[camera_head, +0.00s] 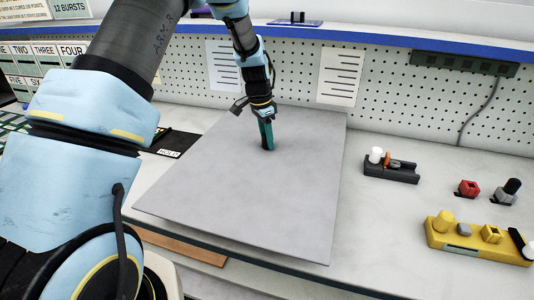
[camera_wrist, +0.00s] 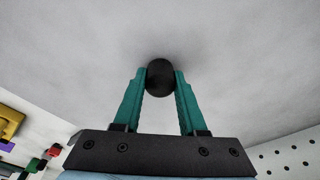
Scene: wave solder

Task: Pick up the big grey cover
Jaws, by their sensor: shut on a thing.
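The big grey cover (camera_head: 250,200) is a flat square panel in the head view, over the middle of the white bench. Its front corner reaches past the bench's front edge. My gripper (camera_head: 266,136) is above the cover's back part, pointing down. In the wrist view the cover (camera_wrist: 230,60) fills most of the picture, and a round black knob (camera_wrist: 160,78) stands on it. The two green fingers of my gripper (camera_wrist: 161,85) are shut on this knob, one on each side. The knob is hidden behind the fingers in the head view. I cannot tell whether the cover touches the bench.
A black fixture (camera_head: 391,170), a red block (camera_head: 467,188), a grey part with a black knob (camera_head: 507,192) and a yellow fixture (camera_head: 475,238) stand to the right. A white pegboard (camera_head: 390,100) runs behind. A black tray (camera_head: 172,143) lies left of the cover.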

